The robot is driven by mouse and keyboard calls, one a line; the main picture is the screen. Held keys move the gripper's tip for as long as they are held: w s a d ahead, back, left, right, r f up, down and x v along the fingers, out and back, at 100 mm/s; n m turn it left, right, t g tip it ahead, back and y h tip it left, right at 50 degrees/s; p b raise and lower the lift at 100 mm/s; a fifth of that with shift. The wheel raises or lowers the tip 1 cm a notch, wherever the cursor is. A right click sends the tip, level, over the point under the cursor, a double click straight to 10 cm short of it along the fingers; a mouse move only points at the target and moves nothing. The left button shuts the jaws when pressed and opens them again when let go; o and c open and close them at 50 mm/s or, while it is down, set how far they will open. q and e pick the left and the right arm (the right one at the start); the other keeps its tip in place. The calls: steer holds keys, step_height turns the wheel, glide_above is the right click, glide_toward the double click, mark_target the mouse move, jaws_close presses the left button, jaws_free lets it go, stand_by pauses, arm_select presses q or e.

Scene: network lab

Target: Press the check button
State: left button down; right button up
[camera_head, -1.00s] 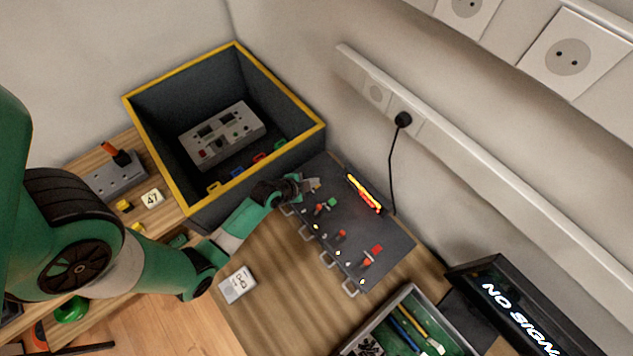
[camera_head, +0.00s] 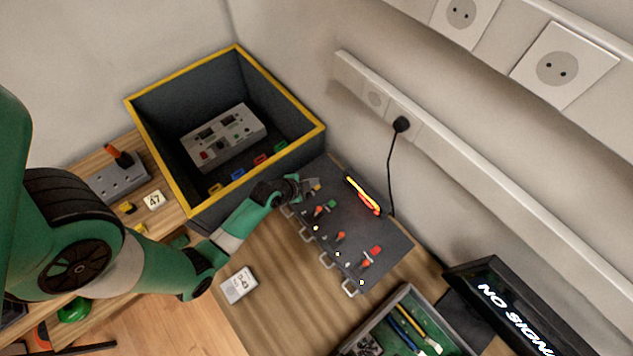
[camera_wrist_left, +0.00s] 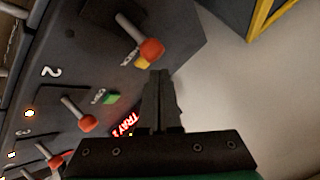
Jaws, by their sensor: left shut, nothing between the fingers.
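The dark grey panel (camera_head: 355,228) lies on the wooden bench and carries red-tipped levers, coloured buttons and small lights. A yellow button (camera_wrist_left: 142,62) sits beside the nearest red-tipped lever (camera_wrist_left: 140,40) in the left wrist view; its small label is hard to read. A green button (camera_wrist_left: 110,97) sits lower left with its own small label; it also shows in the head view (camera_head: 332,204). A red button (camera_head: 376,250) is farther along the panel. My left gripper (camera_head: 313,184) is shut and empty, its tips (camera_wrist_left: 161,74) close to the yellow button. I cannot tell whether they touch it. My right gripper is not in view.
A yellow-rimmed dark bin (camera_head: 262,167) stands behind the panel. A glowing red-orange display (camera_head: 363,195) lies along the panel's far edge. A tool tray (camera_head: 408,292) and a "NO SIGNAL" screen (camera_head: 510,305) are at lower right. A white device (camera_head: 239,285) lies on the bench.

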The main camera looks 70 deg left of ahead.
mark_target(313, 189)
arm_select(q)
steer(key=shift+r+p, duration=2.4)
steer(key=shift+r, duration=0.15)
steer(key=shift+f, duration=0.1)
